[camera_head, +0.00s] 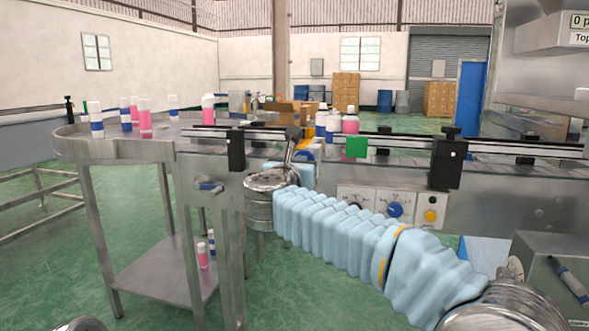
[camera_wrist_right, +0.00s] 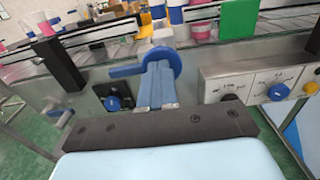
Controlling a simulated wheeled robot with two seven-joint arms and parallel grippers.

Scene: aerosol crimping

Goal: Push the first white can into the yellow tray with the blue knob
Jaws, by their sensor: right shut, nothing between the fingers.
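My right gripper (camera_wrist_right: 158,78) is shut, its two fingers side by side with nothing between them. In the wrist view the fingertips reach up in front of a round blue knob (camera_wrist_right: 174,60) at the near side of the conveyor; I cannot tell whether they touch it. In the head view the blue knob (camera_head: 310,152) is partly hidden by my gripper and arm. A white can (camera_head: 333,124) stands on the line just behind, beside a pink one (camera_head: 351,122). My left gripper is not in view.
A round steel table (camera_head: 100,148) at left holds several white-and-blue and pink cans. Black rail brackets (camera_head: 236,150) and (camera_head: 447,160) and a green block (camera_head: 356,147) stand along the conveyor. A panel (camera_head: 370,203) with blue and yellow knobs is right of my gripper.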

